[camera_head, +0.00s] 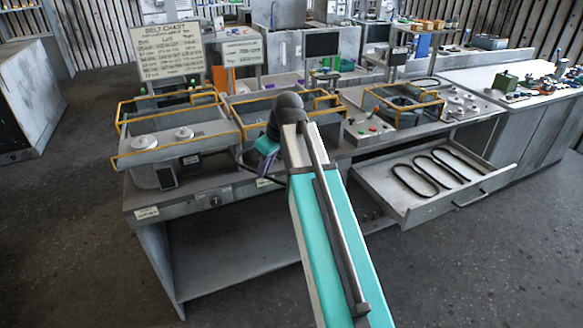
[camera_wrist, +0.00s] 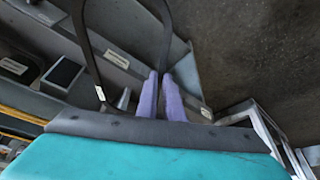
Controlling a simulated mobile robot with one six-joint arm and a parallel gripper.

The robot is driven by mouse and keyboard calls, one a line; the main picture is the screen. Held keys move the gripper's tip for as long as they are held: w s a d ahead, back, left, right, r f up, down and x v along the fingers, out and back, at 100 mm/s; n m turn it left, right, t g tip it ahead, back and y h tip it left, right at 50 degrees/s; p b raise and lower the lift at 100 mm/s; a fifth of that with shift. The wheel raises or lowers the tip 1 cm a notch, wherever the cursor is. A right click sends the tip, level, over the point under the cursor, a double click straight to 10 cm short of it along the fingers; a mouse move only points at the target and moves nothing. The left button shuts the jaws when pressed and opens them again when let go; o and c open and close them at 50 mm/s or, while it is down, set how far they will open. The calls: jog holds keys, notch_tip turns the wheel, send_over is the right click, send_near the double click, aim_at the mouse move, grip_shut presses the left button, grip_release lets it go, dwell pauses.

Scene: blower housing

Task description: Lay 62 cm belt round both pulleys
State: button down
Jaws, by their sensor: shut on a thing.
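My gripper (camera_wrist: 160,82) has purple fingers closed on a black belt (camera_wrist: 88,50). In the wrist view the belt hangs as a loop past the fingers, with a small white tag on its left side; its far end leaves the frame. In the head view my gripper (camera_head: 264,166) is in front of the bench's front edge, right of the left blower housing (camera_head: 170,158), and the belt is mostly hidden by my arm. Two pale round pulleys, a left one (camera_head: 145,142) and a right one (camera_head: 184,133), sit on that housing's top with no belt visible round them.
Yellow rails (camera_head: 165,155) surround the left housing. An open drawer (camera_head: 405,215) at right holds several black belts (camera_head: 440,172) and juts out from the bench. A belt chart (camera_head: 168,50) stands behind the left housing. Another railed unit (camera_head: 405,105) stands on the bench at right.

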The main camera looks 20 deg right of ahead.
jog(key=s+a+r+m+h, duration=0.1)
jog(key=a+r+m+h, duration=0.1)
jog(key=a+m, duration=0.4)
jog(key=shift+s+a+r+t, duration=0.2)
jog(key=shift+a+r+t, duration=0.15)
jog(key=shift+a, duration=0.75)
jog(key=shift+a, duration=0.1)
